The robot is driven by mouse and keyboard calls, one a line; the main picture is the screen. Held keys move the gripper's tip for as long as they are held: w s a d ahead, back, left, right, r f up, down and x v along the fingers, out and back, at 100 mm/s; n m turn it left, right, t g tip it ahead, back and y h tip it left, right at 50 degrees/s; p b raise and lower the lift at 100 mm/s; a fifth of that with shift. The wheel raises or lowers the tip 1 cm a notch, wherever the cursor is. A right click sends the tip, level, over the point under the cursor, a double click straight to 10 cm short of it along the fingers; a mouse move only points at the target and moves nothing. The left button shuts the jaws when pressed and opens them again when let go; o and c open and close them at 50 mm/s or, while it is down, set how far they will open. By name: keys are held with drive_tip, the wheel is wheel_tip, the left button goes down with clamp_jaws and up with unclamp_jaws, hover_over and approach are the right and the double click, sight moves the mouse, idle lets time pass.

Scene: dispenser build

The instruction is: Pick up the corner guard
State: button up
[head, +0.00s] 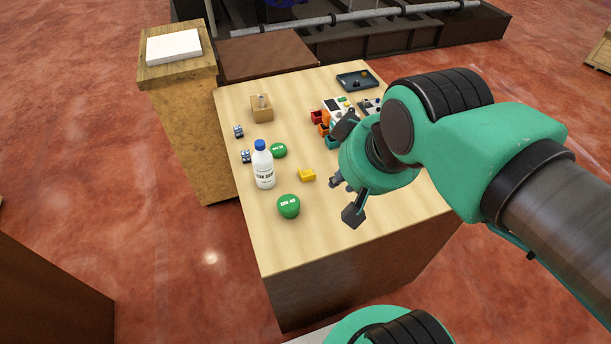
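A small yellow angled piece (307,175), which looks like the corner guard, lies on the light wooden table (300,243) near its middle. My gripper (346,172) is to the right of the yellow piece, with its two fingers spread wide apart. Nothing shows between the fingers. The gripper looks apart from the yellow piece; its exact height above the table is hard to tell.
A wooden block (262,110), red bin (318,117) and dark tray (357,80) are farther back. The table's front is clear.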

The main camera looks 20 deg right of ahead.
drive_tip(key=shift+w, duration=0.1)
drive_tip(key=w+f+g+p, duration=0.3)
drive_tip(key=w, duration=1.5)
drive_tip(key=w+d+f+g+p, duration=0.2)
drive_tip(key=w+f, duration=1.2)
drive_tip(key=f, duration=0.2)
drive_tip(key=shift+w+d+f+g+p, duration=0.15)
drive_tip(key=shift+w+f+g+p, duration=0.1)
drive_tip(key=shift+g+p, duration=0.1)
drive_tip(key=shift+f+b, duration=0.3)
drive_tip(key=shift+f, duration=3.95)
